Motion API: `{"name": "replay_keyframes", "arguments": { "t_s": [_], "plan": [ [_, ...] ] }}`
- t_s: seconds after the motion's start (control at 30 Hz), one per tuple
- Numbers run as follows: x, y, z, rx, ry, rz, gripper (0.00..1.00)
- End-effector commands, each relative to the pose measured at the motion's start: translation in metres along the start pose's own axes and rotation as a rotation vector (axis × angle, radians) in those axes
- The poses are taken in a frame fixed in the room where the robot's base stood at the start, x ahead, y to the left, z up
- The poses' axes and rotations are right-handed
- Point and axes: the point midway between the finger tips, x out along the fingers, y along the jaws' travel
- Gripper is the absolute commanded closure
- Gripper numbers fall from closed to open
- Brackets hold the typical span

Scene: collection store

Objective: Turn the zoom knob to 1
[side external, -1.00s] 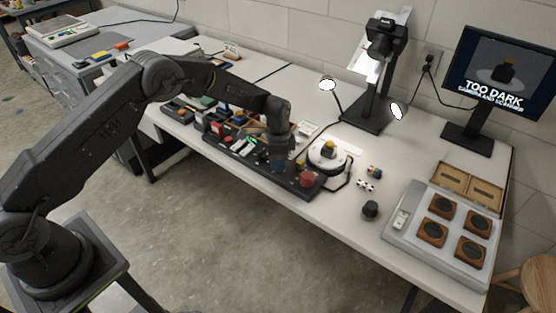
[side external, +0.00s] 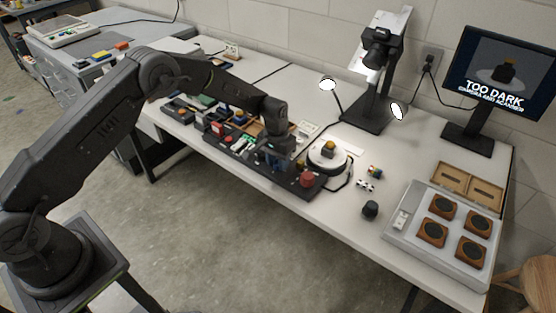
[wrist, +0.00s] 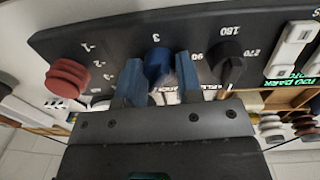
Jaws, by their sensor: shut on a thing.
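A blue knob (wrist: 158,63) stands on the dark control panel (wrist: 120,40). My gripper (wrist: 160,76) is around it, with one blue-grey finger on each side, shut on it. A white 3 is printed on the panel just beyond the blue knob, and other small numerals lie to its left. The knob's pointer and its name label are not readable. In the side external view my gripper (side external: 274,163) is down at the panel (side external: 250,160), and the blue knob is hidden there.
A red knob (wrist: 67,77) is left of my gripper and a black knob (wrist: 228,63) right of it. The red knob (side external: 307,180) is at the panel's right end, near a white turntable (side external: 328,160). The monitor (side external: 497,70) reads "TOO DARK".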

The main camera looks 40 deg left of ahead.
Motion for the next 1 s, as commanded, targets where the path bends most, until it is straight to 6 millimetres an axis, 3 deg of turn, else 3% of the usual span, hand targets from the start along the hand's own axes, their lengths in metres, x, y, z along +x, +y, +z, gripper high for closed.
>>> {"name": "replay_keyframes", "arguments": {
  "t_s": [0.5,1.0],
  "plan": [
    [0.0012,0.0003,0.0026,-0.424,0.014,-0.002,0.91],
    [0.0016,0.0008,0.0029,-0.57,0.022,-0.003,0.91]
  ]
}}
